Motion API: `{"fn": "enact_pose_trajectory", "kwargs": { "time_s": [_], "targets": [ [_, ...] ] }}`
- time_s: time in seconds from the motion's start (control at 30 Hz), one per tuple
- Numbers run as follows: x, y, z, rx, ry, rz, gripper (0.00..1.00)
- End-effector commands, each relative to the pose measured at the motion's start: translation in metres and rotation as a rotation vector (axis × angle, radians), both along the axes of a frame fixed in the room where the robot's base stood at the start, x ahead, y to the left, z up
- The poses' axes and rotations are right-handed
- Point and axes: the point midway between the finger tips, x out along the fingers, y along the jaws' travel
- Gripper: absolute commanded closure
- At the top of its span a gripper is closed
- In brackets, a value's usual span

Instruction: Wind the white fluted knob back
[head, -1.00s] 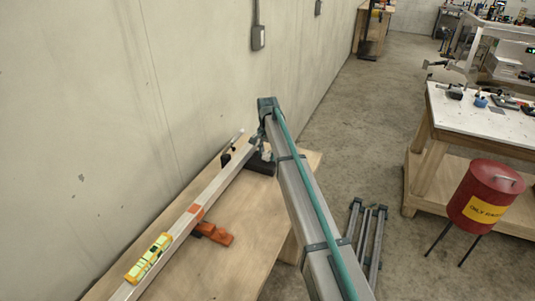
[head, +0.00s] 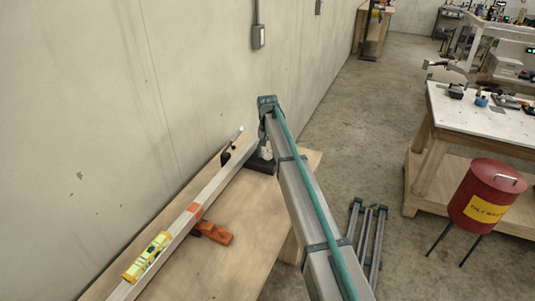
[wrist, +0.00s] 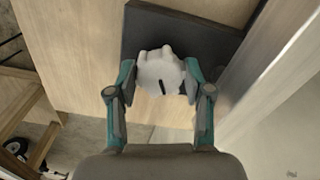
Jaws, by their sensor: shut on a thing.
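The white fluted knob (wrist: 158,68) shows in the wrist view, with rounded lobes and a short dark mark on its face. It sits in front of a dark square block (wrist: 215,45). My gripper (wrist: 161,82) has one teal-and-grey finger on each side of the knob and is shut on it. In the head view the dark block (head: 262,165) lies at the far end of the wooden bench, and my arm largely hides the knob and gripper.
A long aluminium bar (head: 178,236) runs along the bench (head: 235,262) beside the wall, carrying a yellow level (head: 148,257). An orange clamp (head: 213,232) sits beside it. A red bin (head: 485,192) and a white-topped table (head: 490,118) stand right.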

Motion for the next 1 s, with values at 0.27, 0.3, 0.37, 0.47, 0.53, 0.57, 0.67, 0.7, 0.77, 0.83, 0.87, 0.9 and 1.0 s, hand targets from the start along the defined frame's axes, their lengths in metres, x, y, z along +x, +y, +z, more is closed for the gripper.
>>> {"fn": "enact_pose_trajectory", "kwargs": {
  "time_s": [0.27,0.3,0.37,0.47,0.53,0.57,0.67,0.7,0.77,0.83,0.87,0.9,1.0],
  "targets": [
    [0.0003,-0.0004,-0.0007,0.000,-0.001,0.262,0.84],
    [0.0004,-0.0004,-0.0006,0.000,-0.001,0.300,0.84],
    [0.0004,-0.0004,-0.0005,0.000,-0.001,0.357,0.84],
    [0.0005,-0.0005,-0.0004,0.000,-0.001,0.452,0.84],
    [0.0005,-0.0005,-0.0002,0.000,-0.001,0.518,0.84],
    [0.0005,-0.0005,-0.0002,0.000,-0.001,0.547,0.84],
    [0.0006,-0.0005,-0.0001,0.000,-0.001,0.641,0.84],
    [0.0007,-0.0006,0.0000,0.000,-0.001,0.678,0.84],
    [0.0007,-0.0006,0.0001,0.000,-0.001,0.733,0.84],
    [0.0007,-0.0006,0.0002,0.000,-0.001,0.794,0.84],
    [0.0007,-0.0006,0.0002,0.000,-0.001,0.818,0.84],
    [0.0007,-0.0006,0.0003,0.000,-0.001,0.850,0.84],
    [0.0008,-0.0006,0.0004,0.000,-0.001,0.922,0.84]
  ]
}}
